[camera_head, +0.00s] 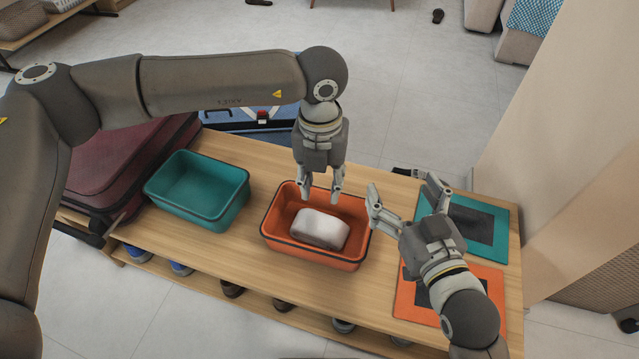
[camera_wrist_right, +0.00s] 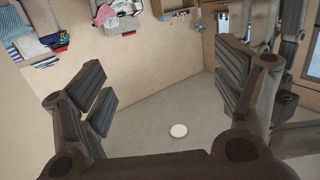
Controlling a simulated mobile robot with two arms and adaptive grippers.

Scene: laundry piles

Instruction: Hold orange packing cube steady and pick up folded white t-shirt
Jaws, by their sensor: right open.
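The orange packing cube (camera_head: 311,259) is an open bin on the wooden bench. The folded white t-shirt (camera_head: 320,229) lies inside it as a rounded bundle. My left gripper (camera_head: 320,196) points down over the cube's back part. Its two fingers show with a gap between them; whether they touch the cube's rim is hard to tell. My right gripper (camera_head: 405,195) is open and empty, to the right of the cube, above the bench. In the right wrist view its spread fingers (camera_wrist_right: 165,95) have nothing between them.
A teal bin (camera_head: 203,212) stands empty left of the orange cube. A maroon suitcase (camera_head: 130,165) is at the far left. Teal (camera_head: 458,212) and orange (camera_head: 492,279) mats with dark centres lie at the bench's right end. Several shoes (camera_head: 232,289) are on the shelf below.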

